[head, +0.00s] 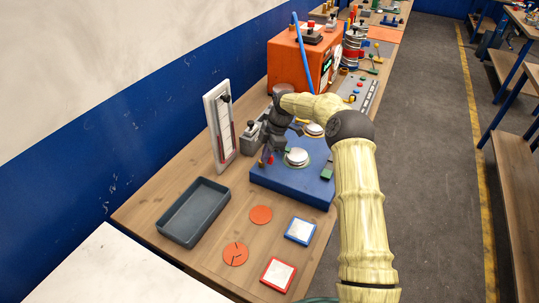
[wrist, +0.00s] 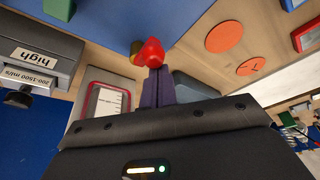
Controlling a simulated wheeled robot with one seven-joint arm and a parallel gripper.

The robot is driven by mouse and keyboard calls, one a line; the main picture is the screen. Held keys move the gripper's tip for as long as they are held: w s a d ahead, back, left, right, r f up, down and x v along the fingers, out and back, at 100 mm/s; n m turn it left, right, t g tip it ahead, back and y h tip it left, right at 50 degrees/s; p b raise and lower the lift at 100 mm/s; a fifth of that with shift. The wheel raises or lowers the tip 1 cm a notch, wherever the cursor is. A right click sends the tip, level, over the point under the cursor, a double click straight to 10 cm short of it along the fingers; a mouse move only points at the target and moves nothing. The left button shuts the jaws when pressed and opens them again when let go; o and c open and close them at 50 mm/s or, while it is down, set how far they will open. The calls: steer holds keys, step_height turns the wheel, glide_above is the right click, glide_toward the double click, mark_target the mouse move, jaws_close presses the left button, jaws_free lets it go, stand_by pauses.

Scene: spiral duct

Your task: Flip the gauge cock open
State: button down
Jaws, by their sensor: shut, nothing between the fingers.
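A small red handle (wrist: 150,53) on a brass-coloured stub (wrist: 137,47) looks like the gauge cock. It sits by the edge of the blue base (wrist: 120,22). In the head view the red part (head: 262,163) shows small at the base's left corner, below my gripper. My gripper (wrist: 157,75) is shut and empty, its dark fingers together. The fingertips are right at the red handle in the wrist view; I cannot tell whether they touch it. In the head view my gripper (head: 270,153) points down beside the blue base (head: 300,188), and partly hides the area around the cock.
A white upright gauge panel (head: 212,108) stands close left of my gripper. A grey box marked "high" (wrist: 38,50) is close by. An orange box (head: 283,62) stands behind. A grey tray (head: 193,212), orange discs (head: 261,214) and framed tiles (head: 300,231) lie in front.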

stand_by(0.5)
steer(key=shift+s+a, duration=0.1)
steer(key=shift+a, duration=0.35)
steer(key=a, duration=0.1)
steer(key=s+a, duration=0.1)
steer(key=shift+a+f, duration=0.1)
steer(key=shift+a, duration=0.2)
steer(key=s+b+v, duration=0.1)
steer(key=b+v, duration=0.1)
steer(key=v, duration=0.8)
steer(key=shift+w, duration=0.45)
steer(key=shift+a, duration=0.1)
